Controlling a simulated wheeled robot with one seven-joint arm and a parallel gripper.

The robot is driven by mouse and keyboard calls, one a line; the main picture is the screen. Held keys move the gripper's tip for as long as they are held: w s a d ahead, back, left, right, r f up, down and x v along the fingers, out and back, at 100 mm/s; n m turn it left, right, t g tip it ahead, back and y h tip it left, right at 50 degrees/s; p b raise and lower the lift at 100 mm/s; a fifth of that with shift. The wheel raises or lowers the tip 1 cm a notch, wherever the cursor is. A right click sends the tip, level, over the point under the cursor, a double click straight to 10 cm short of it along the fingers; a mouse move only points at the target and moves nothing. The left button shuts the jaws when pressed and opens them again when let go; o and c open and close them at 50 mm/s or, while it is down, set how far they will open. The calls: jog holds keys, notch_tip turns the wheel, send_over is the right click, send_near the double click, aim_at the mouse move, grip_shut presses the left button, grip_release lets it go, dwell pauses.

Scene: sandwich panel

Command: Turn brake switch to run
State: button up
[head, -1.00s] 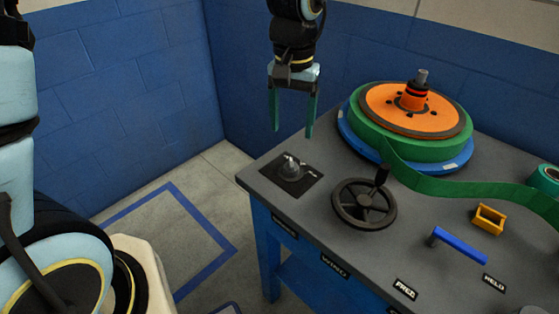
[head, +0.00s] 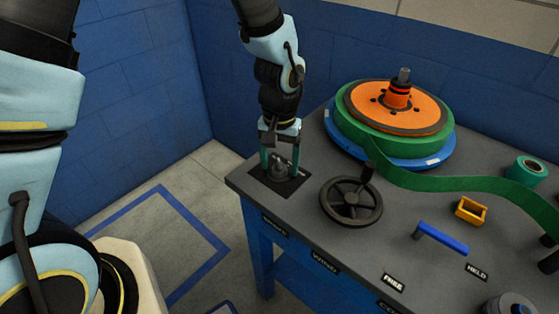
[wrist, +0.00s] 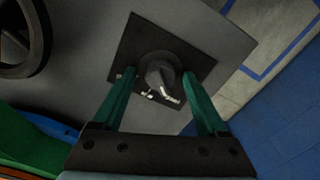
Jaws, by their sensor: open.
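The brake switch (head: 280,171) is a small grey rotary knob on a black square plate (head: 293,186) at the table's near left corner. It also shows in the wrist view (wrist: 160,76), with small white marks beside it on the plate that I cannot read. My gripper (head: 279,165) points down over the switch with its green fingers open. In the wrist view my gripper (wrist: 161,85) has one finger on each side of the knob, with gaps between. I cannot tell which setting the knob points to.
A black handwheel (head: 351,201) stands right of the switch plate. Behind it is a large reel (head: 397,108) with green band. A blue handle (head: 441,239) and a yellow bracket (head: 470,210) are farther right. Blue walls stand behind; floor is free left of the table.

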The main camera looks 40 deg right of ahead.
jog(key=shift+c, duration=0.2)
grip_shut()
dwell(0.4)
jog(key=shift+m, duration=0.3)
jog(key=m, duration=0.4)
jog(key=shift+m, duration=0.3)
jog(key=shift+m+p, duration=0.45)
jog(key=shift+m, duration=1.75)
jog(key=shift+o, duration=0.2)
grip_release()
